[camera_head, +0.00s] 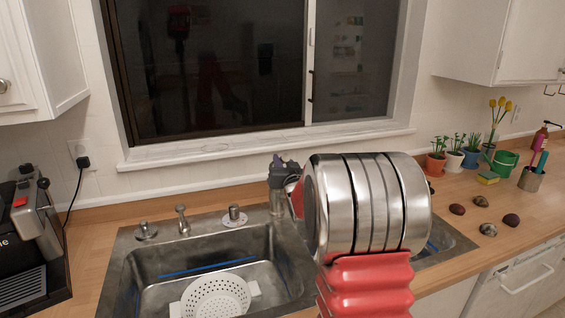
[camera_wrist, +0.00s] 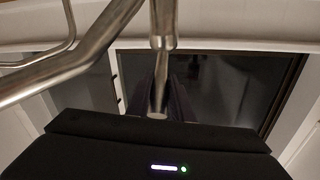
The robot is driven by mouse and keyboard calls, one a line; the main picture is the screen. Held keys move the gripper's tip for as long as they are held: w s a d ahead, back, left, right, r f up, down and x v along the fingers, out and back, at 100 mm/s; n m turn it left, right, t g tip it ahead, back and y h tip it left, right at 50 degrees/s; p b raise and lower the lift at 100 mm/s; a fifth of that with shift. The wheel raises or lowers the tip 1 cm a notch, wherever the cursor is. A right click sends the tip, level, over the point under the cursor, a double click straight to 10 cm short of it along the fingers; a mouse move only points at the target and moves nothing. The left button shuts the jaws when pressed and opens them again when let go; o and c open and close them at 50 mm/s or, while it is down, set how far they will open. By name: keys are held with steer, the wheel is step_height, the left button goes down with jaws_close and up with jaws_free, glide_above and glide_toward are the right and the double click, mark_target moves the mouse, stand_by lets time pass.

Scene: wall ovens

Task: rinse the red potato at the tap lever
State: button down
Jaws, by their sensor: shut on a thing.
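My gripper (camera_head: 284,166) is up by the tap behind the sink, partly hidden by my own arm. In the wrist view its dark fingers (camera_wrist: 168,100) are shut on the metal tap lever (camera_wrist: 160,75), which runs down between them. The tap's curved metal pipe (camera_wrist: 75,62) crosses the upper left of that view. In the head view the tap is mostly hidden behind my gripper and arm. Dark reddish potato-like lumps (camera_head: 457,209) (camera_head: 511,219) lie on the right counter; I cannot tell whether either is the red potato. No water is visible.
A white colander (camera_head: 216,298) sits in the left sink basin (camera_head: 150,270). My arm covers much of the right basin. A coffee machine (camera_head: 38,235) is at left.

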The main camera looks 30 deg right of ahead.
steer(key=shift+w+r, duration=0.1)
steer(key=shift+w+r+g, duration=0.15)
steer(key=shift+r+g, duration=0.1)
steer(key=shift+g, duration=0.45)
steer(key=c, duration=1.6)
jaws_free()
steer(key=shift+o, duration=0.2)
steer(key=v, duration=1.3)
steer(key=shift+s, duration=0.45)
steer(key=shift+d, duration=0.1)
